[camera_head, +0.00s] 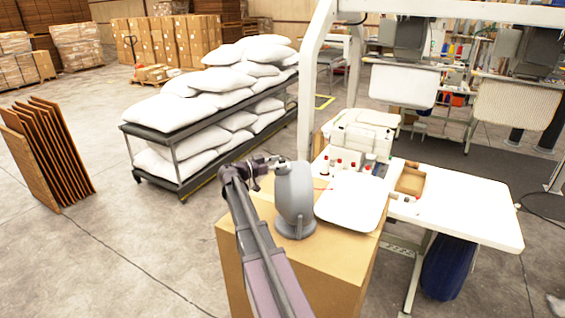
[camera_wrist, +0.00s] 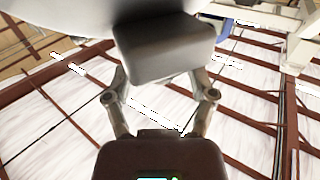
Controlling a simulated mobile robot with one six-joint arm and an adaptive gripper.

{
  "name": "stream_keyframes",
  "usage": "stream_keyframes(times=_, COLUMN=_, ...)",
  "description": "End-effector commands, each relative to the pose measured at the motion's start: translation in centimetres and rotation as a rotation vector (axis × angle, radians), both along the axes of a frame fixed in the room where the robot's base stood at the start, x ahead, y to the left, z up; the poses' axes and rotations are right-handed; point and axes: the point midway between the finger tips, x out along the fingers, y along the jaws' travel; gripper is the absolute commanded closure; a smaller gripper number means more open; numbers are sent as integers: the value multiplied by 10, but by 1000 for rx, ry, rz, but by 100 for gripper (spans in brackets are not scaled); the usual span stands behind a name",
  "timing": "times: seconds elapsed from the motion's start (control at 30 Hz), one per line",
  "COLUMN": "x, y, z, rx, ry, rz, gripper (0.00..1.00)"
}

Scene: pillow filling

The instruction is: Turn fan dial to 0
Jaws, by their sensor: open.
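The grey fan (camera_head: 296,196) stands upright on a cardboard box in the head view, with its round base on the box top. My gripper (camera_head: 268,160) is at the upper left of the fan's head, close to it. In the wrist view a grey block (camera_wrist: 166,50), which looks like part of the fan's housing, hangs down from a larger rounded grey shape. My gripper (camera_wrist: 160,78) is open, with its fingers at either side below this block. I cannot tell if they touch it. I cannot make out the dial or its setting in either view.
The cardboard box (camera_head: 300,275) carries the fan. A white sewing table (camera_head: 470,205) stands at the right. A black rack (camera_head: 180,150) with white pillows is at the back left.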

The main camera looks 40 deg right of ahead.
Motion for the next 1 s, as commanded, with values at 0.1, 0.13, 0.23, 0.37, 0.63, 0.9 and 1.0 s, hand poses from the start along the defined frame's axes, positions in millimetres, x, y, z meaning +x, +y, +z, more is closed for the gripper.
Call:
stream_keyframes(times=0.1, x=-2, y=-9, z=0, rx=0, ry=0, rz=-1, gripper=27)
stream_keyframes(times=0.13, x=-2, y=-10, z=0, rx=0, ry=0, rz=-1, gripper=27)
stream_keyframes(times=0.23, x=-3, y=-13, z=0, rx=0, ry=0, rz=0, gripper=27)
stream_keyframes(times=0.37, x=-3, y=-14, z=0, rx=0, ry=0, rz=0, gripper=27)
stream_keyframes(times=0.63, x=-3, y=-13, z=0, rx=0, ry=0, rz=0, gripper=57)
stream_keyframes(times=0.9, x=-3, y=-13, z=0, rx=0, ry=0, rz=-1, gripper=100)
stream_keyframes(times=1.0, x=-3, y=-13, z=0, rx=0, ry=0, rz=2, gripper=100)
